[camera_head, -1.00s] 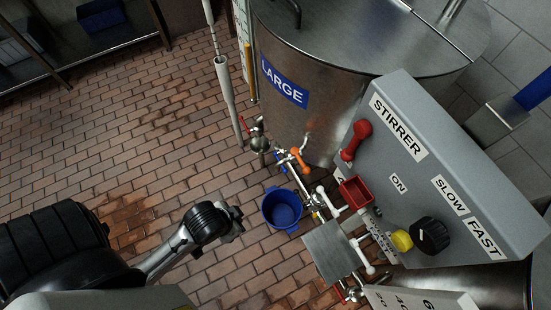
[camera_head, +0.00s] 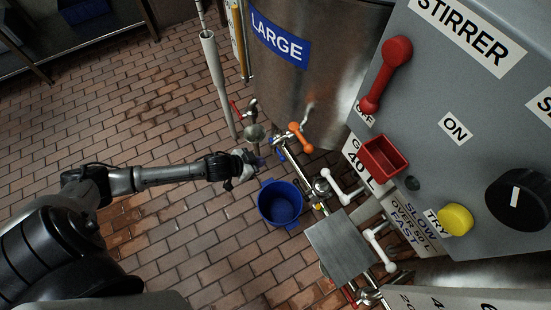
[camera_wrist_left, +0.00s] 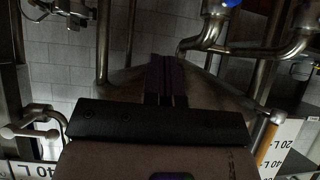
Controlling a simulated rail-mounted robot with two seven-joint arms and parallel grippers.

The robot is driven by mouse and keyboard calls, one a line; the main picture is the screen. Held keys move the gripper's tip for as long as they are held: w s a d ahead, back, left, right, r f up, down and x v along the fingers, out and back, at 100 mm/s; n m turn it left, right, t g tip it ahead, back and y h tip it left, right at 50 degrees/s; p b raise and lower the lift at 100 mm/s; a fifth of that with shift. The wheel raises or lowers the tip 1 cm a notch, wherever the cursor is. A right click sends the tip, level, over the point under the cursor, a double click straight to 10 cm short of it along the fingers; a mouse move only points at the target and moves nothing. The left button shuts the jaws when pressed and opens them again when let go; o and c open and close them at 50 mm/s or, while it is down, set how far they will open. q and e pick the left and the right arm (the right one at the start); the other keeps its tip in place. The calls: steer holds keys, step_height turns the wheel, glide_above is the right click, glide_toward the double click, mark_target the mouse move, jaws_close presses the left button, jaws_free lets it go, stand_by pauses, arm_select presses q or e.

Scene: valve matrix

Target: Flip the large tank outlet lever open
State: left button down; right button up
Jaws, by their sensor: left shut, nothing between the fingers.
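The large tank (camera_head: 330,85) carries a blue LARGE label. An orange lever (camera_head: 301,137) sits on the pipework at its lower side, with a small blue part (camera_head: 279,152) just below it. I cannot tell for certain which handle is the outlet lever. My left gripper (camera_head: 255,160) is left of the orange lever, apart from it, close to the blue part and above the blue bucket (camera_head: 281,205). In the left wrist view, its fingers (camera_wrist_left: 166,78) are together and empty, with metal pipes beyond. My right gripper is not in view.
The grey stirrer panel (camera_head: 440,110) with a red lever (camera_head: 387,75) and yellow button (camera_head: 456,219) fills the right. White-handled valves (camera_head: 340,185) and a flat metal plate (camera_head: 338,247) stand below the pipe. The brick floor at left is open.

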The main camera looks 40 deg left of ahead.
arm_select(q)
steer(key=shift+t+h, duration=0.3)
steer(key=a, duration=0.1)
steer(key=w+a, duration=0.1)
steer(key=a, duration=0.1)
steer(key=w+a+f+b, duration=0.1)
steer(key=a, duration=0.1)
steer(key=shift+w, duration=0.1)
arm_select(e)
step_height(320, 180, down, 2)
arm_select(q)
steer(key=shift+d+f, duration=0.1)
steer(key=shift+d, duration=0.05)
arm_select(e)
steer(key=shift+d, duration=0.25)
arm_select(q)
steer(key=b, duration=0.6)
glide_above(278, 151)
steer(key=s, duration=0.3)
step_height(278, 151, down, 6)
steer(key=f, duration=0.1)
steer(key=f+b, duration=0.1)
steer(key=w+f+b, duration=0.1)
steer(key=shift+d+f, duration=0.2)
steer(key=shift+d, duration=0.1)
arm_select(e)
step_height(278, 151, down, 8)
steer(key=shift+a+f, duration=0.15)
